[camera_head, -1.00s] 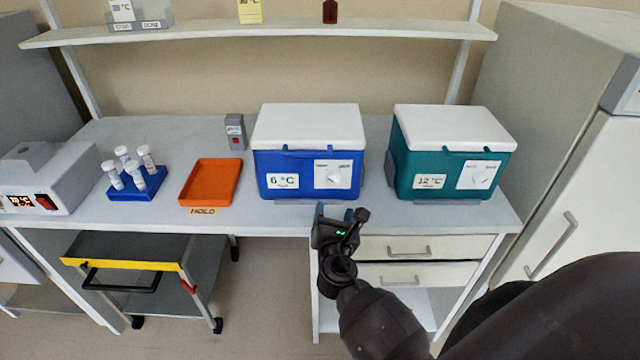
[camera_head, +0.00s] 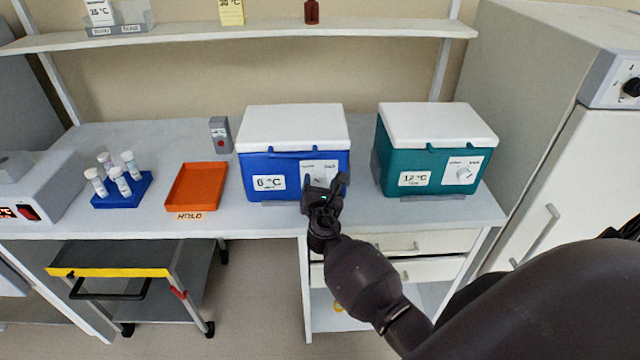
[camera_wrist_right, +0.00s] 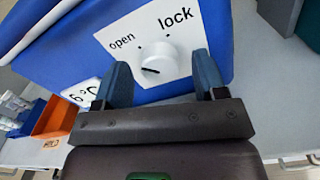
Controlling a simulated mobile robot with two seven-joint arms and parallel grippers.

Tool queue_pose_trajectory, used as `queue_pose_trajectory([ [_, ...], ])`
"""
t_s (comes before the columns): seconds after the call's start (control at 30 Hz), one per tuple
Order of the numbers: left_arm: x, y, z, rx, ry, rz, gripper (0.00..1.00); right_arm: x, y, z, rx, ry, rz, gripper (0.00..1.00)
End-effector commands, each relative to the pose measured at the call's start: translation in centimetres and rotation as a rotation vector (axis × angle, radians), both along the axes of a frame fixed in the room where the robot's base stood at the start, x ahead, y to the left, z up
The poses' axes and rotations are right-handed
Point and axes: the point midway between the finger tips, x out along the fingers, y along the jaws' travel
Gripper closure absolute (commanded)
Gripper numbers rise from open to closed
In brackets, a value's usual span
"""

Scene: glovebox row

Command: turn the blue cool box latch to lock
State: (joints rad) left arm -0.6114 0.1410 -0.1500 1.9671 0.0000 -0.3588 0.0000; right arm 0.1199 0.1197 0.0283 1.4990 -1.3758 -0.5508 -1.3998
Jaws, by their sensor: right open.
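The blue cool box (camera_head: 262,162) with a white lid stands on the bench, labelled 6 °C. Its white latch plate (camera_head: 311,166) is partly hidden by my right gripper (camera_head: 325,188) in the head view. In the right wrist view the round white latch knob (camera_wrist_right: 154,62) shows below the words "open" and "lock". It has a dark mark on its lower left; I cannot tell for sure which setting it points to. My right gripper (camera_wrist_right: 161,66) is open, with one blue finger on each side of the knob in that view. Contact is not visible. My left gripper is not in view.
A teal cool box (camera_head: 420,165), labelled 12 °C, stands to the right. An orange tray (camera_head: 196,204), a blue vial rack (camera_head: 122,198) and a small grey device (camera_head: 220,135) are to the left. A shelf (camera_head: 240,36) runs above the bench (camera_head: 90,145).

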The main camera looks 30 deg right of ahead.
Motion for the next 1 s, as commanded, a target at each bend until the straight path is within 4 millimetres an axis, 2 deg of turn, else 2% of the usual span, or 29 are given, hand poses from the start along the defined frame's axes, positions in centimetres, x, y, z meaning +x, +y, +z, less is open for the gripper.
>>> queue_pose_trajectory([
  [0.33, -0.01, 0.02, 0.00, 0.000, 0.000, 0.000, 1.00, 0.25, -0.14, 0.02, 0.000, 0.000, 0.000, 0.37],
  [0.6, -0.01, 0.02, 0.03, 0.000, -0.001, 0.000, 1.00, 0.24, -0.11, 0.02, 0.001, -0.001, 0.000, 0.78],
  [0.67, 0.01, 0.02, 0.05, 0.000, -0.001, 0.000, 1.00, 0.24, -0.11, 0.02, 0.001, -0.001, 0.000, 0.85],
  [1.0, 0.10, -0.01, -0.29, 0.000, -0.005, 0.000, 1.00, 0.21, -0.11, -0.11, 0.051, -0.031, 0.000, 0.85],
])
